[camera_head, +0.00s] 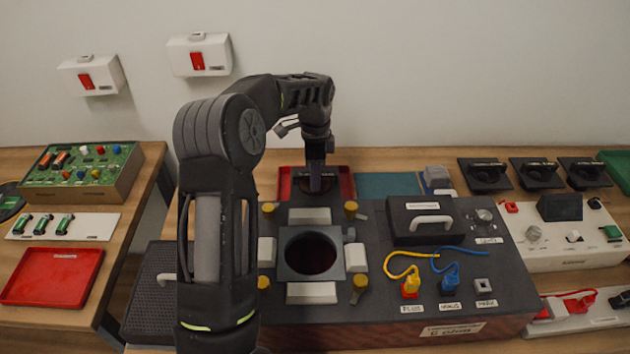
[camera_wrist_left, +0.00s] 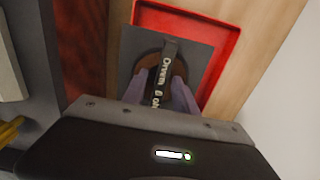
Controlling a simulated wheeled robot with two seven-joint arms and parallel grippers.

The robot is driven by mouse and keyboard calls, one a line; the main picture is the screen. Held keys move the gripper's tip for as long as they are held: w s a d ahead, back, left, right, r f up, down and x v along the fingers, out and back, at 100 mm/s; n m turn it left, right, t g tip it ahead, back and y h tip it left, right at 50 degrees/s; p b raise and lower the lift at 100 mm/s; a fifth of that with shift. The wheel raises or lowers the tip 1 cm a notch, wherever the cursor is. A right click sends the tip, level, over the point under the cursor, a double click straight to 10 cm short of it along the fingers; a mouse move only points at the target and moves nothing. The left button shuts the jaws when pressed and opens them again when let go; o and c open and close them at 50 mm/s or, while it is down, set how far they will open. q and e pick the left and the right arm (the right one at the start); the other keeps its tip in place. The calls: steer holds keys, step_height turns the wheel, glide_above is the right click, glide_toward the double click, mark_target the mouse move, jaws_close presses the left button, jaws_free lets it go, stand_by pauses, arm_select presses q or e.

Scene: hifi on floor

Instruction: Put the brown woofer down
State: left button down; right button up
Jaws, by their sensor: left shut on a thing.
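The brown woofer (camera_wrist_left: 147,62) has a dark grey square plate, a brown cone and a dark handle bar with a printed label. My left gripper (camera_wrist_left: 160,92) is shut on that handle, its fingers on either side of the bar. In the head view the left gripper (camera_head: 317,180) points down at the red tray (camera_head: 285,184) behind the speaker box. The woofer is over this tray, which also shows in the wrist view (camera_wrist_left: 232,50). The plate covers part of the tray. I cannot tell whether it touches the tray floor. My right gripper is not in view.
The speaker box (camera_head: 385,300) has a square-framed round opening (camera_head: 311,254) ringed by yellow-knobbed clamps and pale blocks. A blue-green mat (camera_head: 388,185) lies right of the tray. Several black handled units (camera_head: 485,174) stand at the back right. Another red tray (camera_head: 52,276) is on the left table.

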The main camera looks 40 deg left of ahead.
arm_select(q)
steer(key=shift+f, duration=1.1)
steer(key=c, duration=1)
jaws_free()
steer(key=shift+f, duration=0.1)
steer(key=shift+o, duration=0.2)
step_height(320, 180, up, 12)
steer(key=shift+r, duration=0.1)
